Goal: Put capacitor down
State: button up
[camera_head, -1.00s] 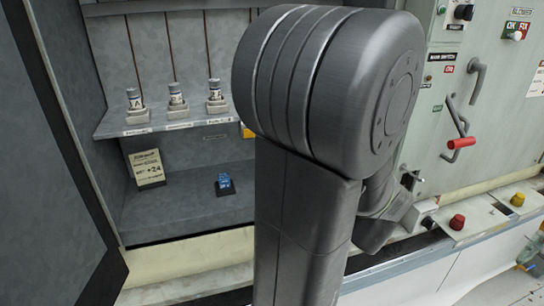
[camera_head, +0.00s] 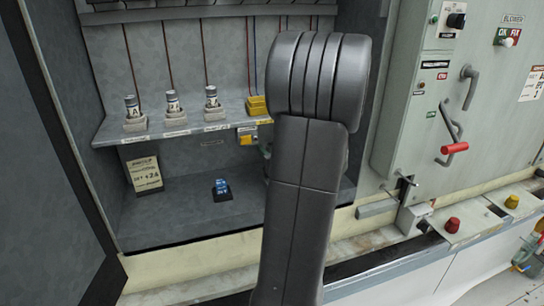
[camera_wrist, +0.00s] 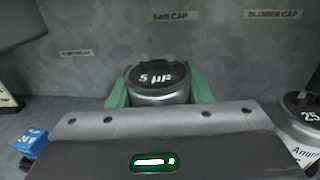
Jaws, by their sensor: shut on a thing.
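A silver capacitor with a dark top marked "5 µF" (camera_wrist: 158,76) stands upright between the green fingers of my gripper (camera_wrist: 157,90) in the wrist view. The gripper is shut on it. The label "FAN CAP" (camera_wrist: 170,16) is on the grey wall behind it. The capacitor's lower part is hidden by my gripper body, so I cannot tell whether it touches the surface below. In the head view my arm hides the gripper and this capacitor.
Another silver capacitor marked "25" (camera_wrist: 303,125) stands close at the right, under the "BLOWER CAP" label (camera_wrist: 272,14). A blue part (camera_wrist: 32,141) lies at the left; it also shows on the cabinet floor (camera_head: 222,188). Several socketed parts line the shelf (camera_head: 190,127) above.

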notch_tip(320, 180, down, 2)
jog(key=shift+d+f, duration=0.1)
jog(key=shift+f, duration=0.15)
jog(key=o, duration=1.2)
jog(key=b+v, duration=0.1)
jog(key=v, duration=1.1)
jog(key=p+x, duration=0.1)
jog(key=x, duration=1)
jog(key=shift+w, duration=0.1)
jog(key=shift+w+a+r, duration=0.15)
jog(key=shift+r, duration=0.45)
jog(key=shift+w+a+r, duration=0.15)
jog(key=shift+r, duration=0.95)
